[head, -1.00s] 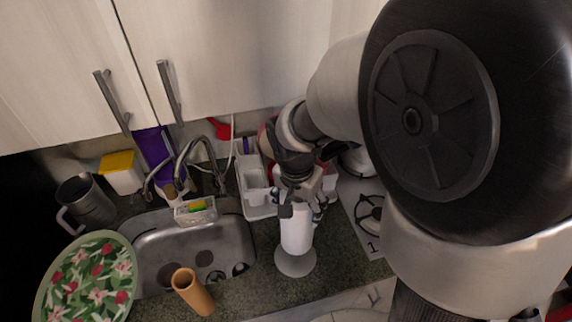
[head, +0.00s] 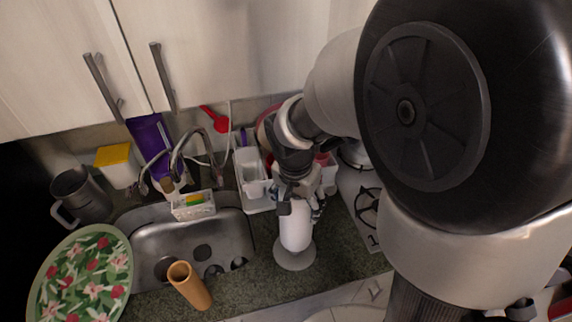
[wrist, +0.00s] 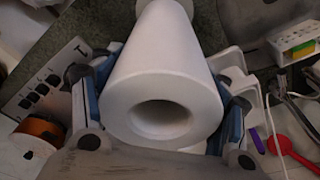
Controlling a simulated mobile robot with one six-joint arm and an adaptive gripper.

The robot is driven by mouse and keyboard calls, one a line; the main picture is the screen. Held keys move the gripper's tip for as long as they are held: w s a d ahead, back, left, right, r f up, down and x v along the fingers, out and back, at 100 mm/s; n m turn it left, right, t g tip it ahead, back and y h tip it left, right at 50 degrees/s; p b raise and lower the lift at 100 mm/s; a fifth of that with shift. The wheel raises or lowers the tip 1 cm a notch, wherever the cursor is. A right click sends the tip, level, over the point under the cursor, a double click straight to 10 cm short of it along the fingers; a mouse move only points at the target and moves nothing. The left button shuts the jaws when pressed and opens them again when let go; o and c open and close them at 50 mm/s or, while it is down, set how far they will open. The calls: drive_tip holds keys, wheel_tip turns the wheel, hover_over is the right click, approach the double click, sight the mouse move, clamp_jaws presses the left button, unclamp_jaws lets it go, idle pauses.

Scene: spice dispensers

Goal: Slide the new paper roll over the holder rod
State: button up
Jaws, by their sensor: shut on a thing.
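The white paper roll (head: 296,230) is upright, or nearly so, above the right part of the counter. My gripper (head: 299,196) is shut on it from above, and its fingers flank the roll in the wrist view (wrist: 160,100). The holder's pale round base (head: 294,261) stands on the counter under the roll's lower end; a bit of it shows beyond the roll in the wrist view (wrist: 168,5). The roll's near end and open hole face the wrist camera. I see no rod in the dark hole, and cannot tell whether the roll touches the base.
A brown cardboard tube (head: 190,286) stands at the counter's front, by the sink (head: 165,243). A flowered plate (head: 84,268) lies far left.

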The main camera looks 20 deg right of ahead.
wheel_tip(320, 180, down, 7)
drive_tip(key=b, duration=0.5)
drive_tip(key=shift+r+b, duration=0.2)
drive_tip(key=shift+b, duration=0.15)
idle(1.5)
drive_tip(key=o, duration=1.5)
wheel_tip(320, 180, up, 12)
drive_tip(key=s+a, duration=0.1)
drive_tip(key=shift+s+a, duration=0.15)
drive_tip(key=s+d+r+n+t+y, duration=0.1)
drive_tip(key=s+r+n+t, duration=0.1)
drive_tip(key=s+n, duration=0.7)
drive_tip(key=s+t+b, duration=0.1)
drive_tip(key=s, duration=0.4)
